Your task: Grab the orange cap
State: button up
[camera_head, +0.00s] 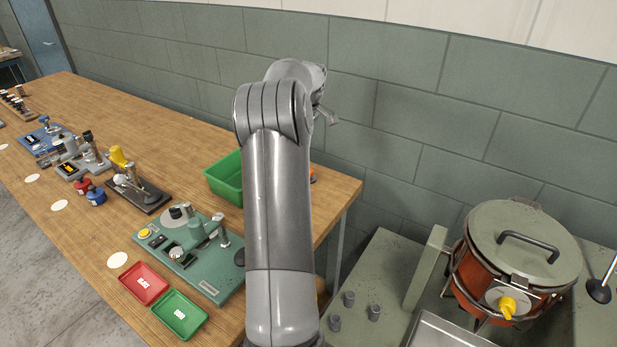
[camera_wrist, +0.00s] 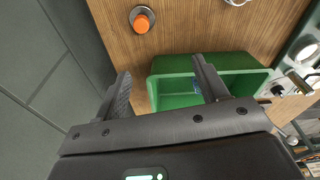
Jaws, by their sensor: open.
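The orange cap (camera_wrist: 142,20) shows in the wrist view at the top, left of centre, as a round orange top with a grey ring around it, on the wooden bench. In the head view only a small orange part (camera_head: 313,177) shows beside my arm, near the bench's right end. My gripper (camera_wrist: 161,72) is open and empty, its two fingers wide apart. In the wrist view the cap is beyond the fingertips, apart from them. In the head view my gripper is mostly hidden behind my arm.
A green bin (camera_head: 222,183) stands on the bench (camera_head: 345,188); in the wrist view its rim (camera_wrist: 250,60) lies under the right finger, with something blue inside. A green coiler device (camera_head: 197,250) and red and green trays stand nearer. A grey block wall (camera_head: 400,110) rises behind.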

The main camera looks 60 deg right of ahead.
jog(key=d+f, duration=0.1)
jog(key=f, duration=0.1)
jog(key=s+d+f, duration=0.1)
jog(key=f, duration=0.2)
jog(key=d+f, duration=0.1)
jog(key=f, duration=0.1)
jog(key=shift+s+d+f, duration=0.25)
jog(key=shift+s+f, duration=0.1)
jog(key=shift+w+a+f, duration=0.1)
jog(key=shift+w+f, duration=0.05)
jog(key=shift+f, duration=0.8)
jog(key=shift+w+a+f, duration=0.15)
jog(key=shift+w+f, duration=0.05)
jog(key=shift+f, duration=0.75)
jog(key=shift+w+a+f, duration=0.1)
jog(key=shift+w+f, duration=0.05)
jog(key=shift+f, duration=0.8)
jog(key=shift+c, duration=0.6)
jog(key=c, duration=1)
